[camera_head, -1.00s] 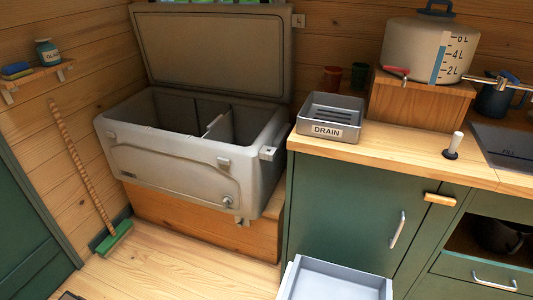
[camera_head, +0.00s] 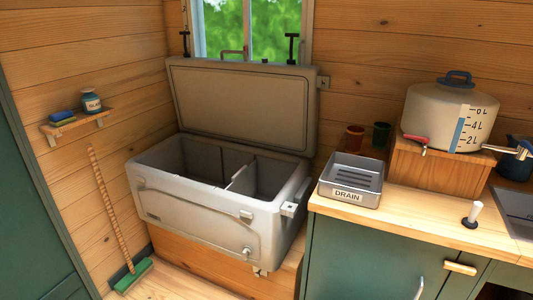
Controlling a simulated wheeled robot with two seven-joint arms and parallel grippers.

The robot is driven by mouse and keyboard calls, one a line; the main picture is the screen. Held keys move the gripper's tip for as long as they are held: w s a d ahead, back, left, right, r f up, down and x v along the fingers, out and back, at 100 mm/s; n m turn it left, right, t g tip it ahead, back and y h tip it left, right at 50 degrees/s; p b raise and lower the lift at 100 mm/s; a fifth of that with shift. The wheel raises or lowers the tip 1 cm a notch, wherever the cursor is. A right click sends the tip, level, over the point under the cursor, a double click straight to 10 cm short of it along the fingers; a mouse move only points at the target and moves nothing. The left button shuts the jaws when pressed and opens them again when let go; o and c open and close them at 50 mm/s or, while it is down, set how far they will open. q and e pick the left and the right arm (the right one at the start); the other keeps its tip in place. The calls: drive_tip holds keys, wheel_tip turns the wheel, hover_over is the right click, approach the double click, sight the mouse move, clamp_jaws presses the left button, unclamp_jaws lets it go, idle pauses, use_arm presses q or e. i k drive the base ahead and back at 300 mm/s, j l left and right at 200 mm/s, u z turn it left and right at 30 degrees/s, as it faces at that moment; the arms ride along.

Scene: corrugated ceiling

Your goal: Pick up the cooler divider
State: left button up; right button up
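The grey cooler (camera_head: 195,222) stands with its lid (camera_head: 243,103) raised and leaning back toward the window. Inside, a thin pale cooler divider (camera_head: 241,178) stands across the cavity, right of the middle, and parts it into a larger left and a smaller right compartment. Its top edge and part of its face show; its lower part is hidden behind the cooler's front wall. Neither of my grippers is in view.
The cooler rests on a wooden bench (camera_head: 200,262). A counter (camera_head: 410,222) on the right holds a drain tray (camera_head: 350,182), a wooden stand with a water jug (camera_head: 450,115) and cups. A green broom (camera_head: 132,274) leans at the left wall.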

sight(244, 181)
drive_tip(key=i+j+z, duration=0.15)
drive_tip(key=j+z, duration=0.2)
drive_tip(key=j, duration=0.2)
drive_tip(key=j+z, duration=0.4)
drive_tip(key=j, duration=0.15)
drive_tip(key=j+z, duration=0.35)
drive_tip(key=j, duration=0.25)
